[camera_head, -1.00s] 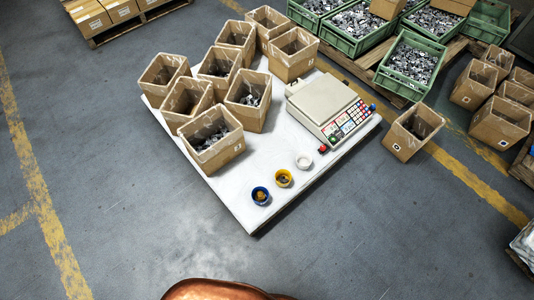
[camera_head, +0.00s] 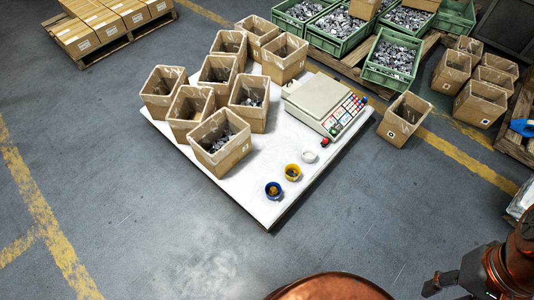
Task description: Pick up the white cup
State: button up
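The white cup (camera_head: 309,156) stands upright near the front right edge of the white-topped platform (camera_head: 262,185), just in front of the scale. The yellow and blue cups hold small contents. What looks like my gripper (camera_head: 440,284) shows as a dark end at the lower right, far from the cups. Its fingers are not clear, and nothing is seen in it.
A scale (camera_head: 318,100) with a keypad and a red button sits behind the white cup. Several open cardboard boxes (camera_head: 220,145) fill the platform's left and back. Another box (camera_head: 403,118) is on the floor to the right. Green crates (camera_head: 392,58) stand behind. Floor in front is clear.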

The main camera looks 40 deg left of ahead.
aim_at(309, 154)
jog(key=u, duration=0.25)
jog(key=i, duration=0.65)
jog(key=u, duration=0.95)
jog(key=i, duration=0.8)
jog(key=u, duration=1.45)
